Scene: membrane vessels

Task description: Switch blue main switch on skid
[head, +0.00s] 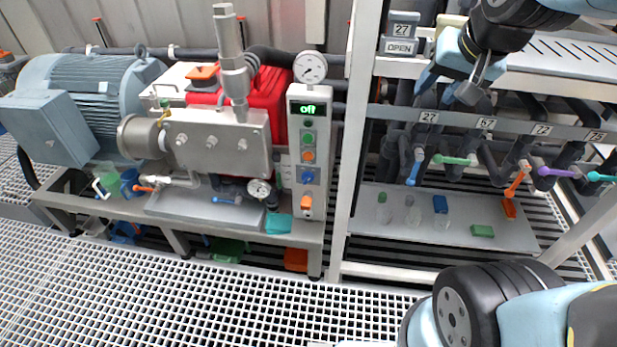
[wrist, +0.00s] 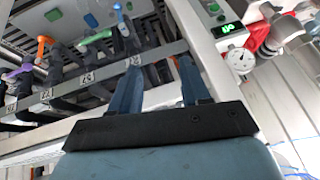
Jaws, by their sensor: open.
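The blue main switch (head: 308,176) sits low on the narrow grey control box (head: 297,101) of the skid, below green and orange buttons. The box's green display (head: 308,108) reads "off". My gripper (head: 474,86) is up at the right, in front of the valve rack and well apart from the switch. In the wrist view my gripper (wrist: 157,62) has its two blue fingers spread, with nothing held between them. That view shows the display (wrist: 229,28) at the upper right. I cannot make out the blue switch there.
A round gauge (head: 310,67) tops the control box. A white frame post (head: 352,150) stands just right of it. The rack holds coloured valve handles, such as a blue one (head: 415,168). A pump and motor (head: 95,85) fill the left. The grated floor (head: 190,300) in front is clear.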

